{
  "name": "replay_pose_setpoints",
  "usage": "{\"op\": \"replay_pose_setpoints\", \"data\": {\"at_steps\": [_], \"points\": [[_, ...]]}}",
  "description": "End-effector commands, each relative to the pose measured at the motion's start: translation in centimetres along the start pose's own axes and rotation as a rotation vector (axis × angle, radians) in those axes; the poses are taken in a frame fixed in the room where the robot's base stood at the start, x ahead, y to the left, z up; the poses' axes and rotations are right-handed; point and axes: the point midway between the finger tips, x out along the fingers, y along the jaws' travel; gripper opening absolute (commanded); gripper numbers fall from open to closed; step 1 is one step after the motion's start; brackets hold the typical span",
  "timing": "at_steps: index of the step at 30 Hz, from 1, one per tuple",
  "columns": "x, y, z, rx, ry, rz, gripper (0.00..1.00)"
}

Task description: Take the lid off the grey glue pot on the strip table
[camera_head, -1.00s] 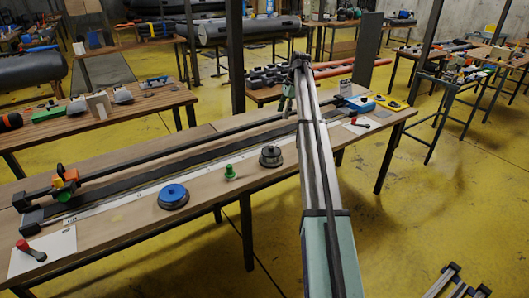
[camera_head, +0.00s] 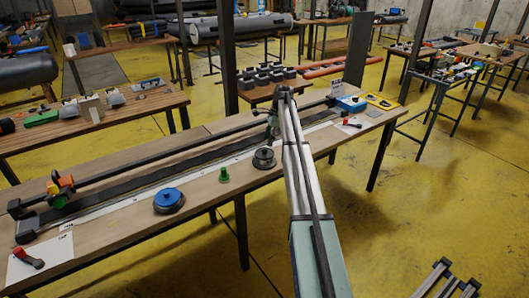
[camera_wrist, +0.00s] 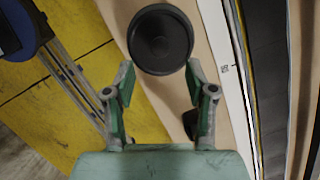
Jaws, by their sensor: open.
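The grey glue pot (camera_head: 264,160) stands upright on the strip table (camera_head: 135,242), right of the green-topped piece and close to the front edge. Its dark round lid with a small central knob (camera_wrist: 160,40) shows from above in the wrist view. My gripper (camera_wrist: 160,80) is open and empty; the pot lies just beyond its two fingertips, centred between them. In the head view my gripper (camera_head: 272,124) is beside and behind the pot, partly hidden by my arm.
A blue round pot (camera_head: 168,201) and a small green piece (camera_head: 224,175) stand left of the grey pot. A long dark strip (camera_head: 150,186) and a rail run behind them. A red-handled tool (camera_head: 28,257) lies at the left end. A blue box (camera_head: 351,104) is at the right.

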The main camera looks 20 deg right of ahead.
Motion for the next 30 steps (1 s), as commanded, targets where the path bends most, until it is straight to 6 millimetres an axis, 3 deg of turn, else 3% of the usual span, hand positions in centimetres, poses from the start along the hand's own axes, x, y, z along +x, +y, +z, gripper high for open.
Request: {"op": "replay_pose_setpoints", "data": {"at_steps": [7, 17, 24, 28, 30], "points": [[1.2, 0.0, 0.2, 0.0, 0.0, 0.002, 0.56], [5.2, 0.0, 0.3, 0.0, 0.0, 0.001, 0.56], [5.5, -0.1, 0.3, 0.0, 0.0, 0.0, 0.56], [5.5, -0.1, 0.3, 0.0, 0.0, 0.0, 0.1], [5.5, -0.1, 0.3, 0.0, 0.0, 0.0, 0.07]]}}
